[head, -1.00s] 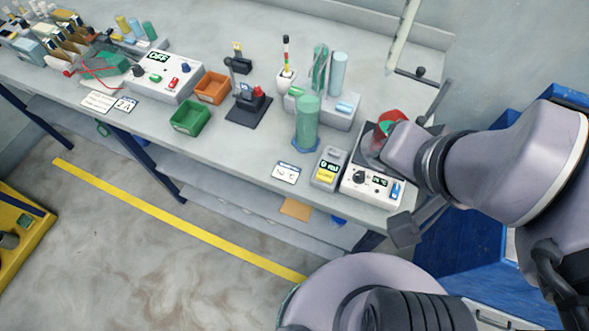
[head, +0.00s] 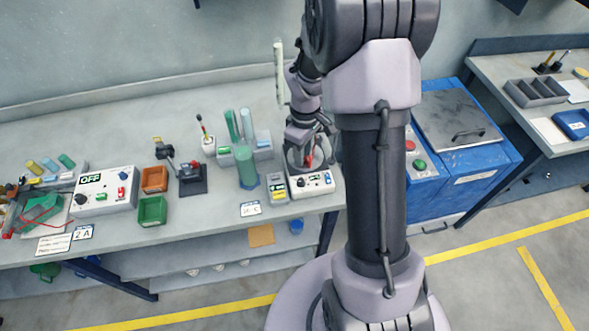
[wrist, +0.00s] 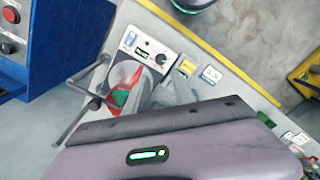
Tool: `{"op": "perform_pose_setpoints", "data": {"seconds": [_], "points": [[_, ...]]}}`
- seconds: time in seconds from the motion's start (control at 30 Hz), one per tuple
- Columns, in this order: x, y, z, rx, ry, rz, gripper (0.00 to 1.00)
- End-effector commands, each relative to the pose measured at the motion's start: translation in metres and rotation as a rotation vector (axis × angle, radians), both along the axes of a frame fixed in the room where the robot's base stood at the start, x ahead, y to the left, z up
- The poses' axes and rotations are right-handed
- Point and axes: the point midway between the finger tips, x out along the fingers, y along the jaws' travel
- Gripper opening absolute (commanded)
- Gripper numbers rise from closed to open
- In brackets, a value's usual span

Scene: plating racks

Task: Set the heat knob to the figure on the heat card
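The heat unit (head: 322,190) is a white box at the right end of the bench, with a dark knob (head: 300,183), a small display and a blue switch on its front. The wrist view also shows its panel (wrist: 151,40) and knob (wrist: 160,59); the figures are too small to read. A glass vessel with red in it (wrist: 128,86) stands on top. A white card (head: 250,209), perhaps the heat card, lies to the left; its writing is not clearly legible. My gripper (head: 308,150) is above the back of the heat unit, and its fingers cannot be made out.
A blue cabinet (head: 465,150) is to the right. Orange (head: 154,179) and green (head: 151,211) bins are farther left.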

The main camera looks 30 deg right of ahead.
Motion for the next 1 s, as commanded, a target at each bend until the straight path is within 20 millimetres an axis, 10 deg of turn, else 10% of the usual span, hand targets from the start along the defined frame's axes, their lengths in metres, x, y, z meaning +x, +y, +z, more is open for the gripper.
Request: {"op": "perform_pose_setpoints", "data": {"seconds": [0.5,1.0], "points": [[-0.001,0.001,-0.112,0.001,0.002,-0.002,0.3],[0.0,0.001,-0.127,0.001,0.0,-0.003,0.24]]}}
